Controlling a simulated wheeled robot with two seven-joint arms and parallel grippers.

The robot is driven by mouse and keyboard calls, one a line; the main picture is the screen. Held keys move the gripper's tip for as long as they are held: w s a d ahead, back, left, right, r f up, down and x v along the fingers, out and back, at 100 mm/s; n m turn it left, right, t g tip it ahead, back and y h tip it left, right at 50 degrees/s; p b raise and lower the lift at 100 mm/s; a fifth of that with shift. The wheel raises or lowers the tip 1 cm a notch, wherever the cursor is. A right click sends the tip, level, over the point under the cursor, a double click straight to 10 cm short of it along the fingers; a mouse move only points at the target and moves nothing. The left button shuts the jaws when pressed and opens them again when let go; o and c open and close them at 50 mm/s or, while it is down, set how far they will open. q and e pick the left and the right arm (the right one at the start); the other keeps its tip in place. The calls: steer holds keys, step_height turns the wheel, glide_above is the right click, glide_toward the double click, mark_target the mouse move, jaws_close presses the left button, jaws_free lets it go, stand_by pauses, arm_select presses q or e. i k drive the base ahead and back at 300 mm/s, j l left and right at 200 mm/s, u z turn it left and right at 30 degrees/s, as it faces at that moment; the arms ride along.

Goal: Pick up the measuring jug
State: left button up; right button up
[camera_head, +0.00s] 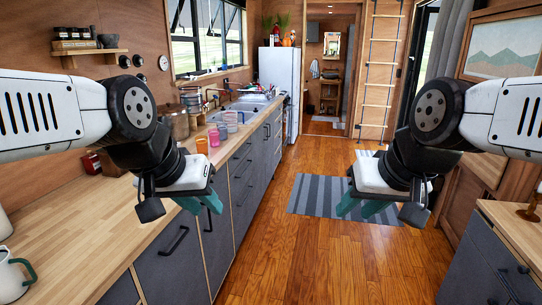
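A white vessel with a dark green handle (14,276) stands on the wooden counter (95,235) at the lower left, cut by the picture edge. Several small cups stand farther along the counter, among them an orange one (202,146), a pink one (214,138) and a clear one (231,119). I cannot tell for sure which of these is the measuring jug. My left gripper (200,204) hangs over the counter's front edge, empty, with its teal fingers apart. My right gripper (361,207) hangs over the floor, empty, with its fingers apart. Neither touches any vessel.
Grey drawers (174,262) run below the counter. A sink (245,105) and a white fridge (279,72) stand farther back. A striped rug (318,197) lies on the open wooden floor. Another cabinet (480,262) stands at the right. The near counter is largely clear.

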mark_target(229, 117)
steer(key=i, duration=2.05)
steer(key=i+l+u, duration=0.1)
steer(key=i+u, duration=0.3)
steer(key=i, duration=0.15)
steer(key=i+l+u, duration=0.35)
steer(key=i, duration=0.15)
steer(key=i+l+u, duration=0.4)
steer(key=i+j, duration=0.05)
steer(key=i, duration=0.05)
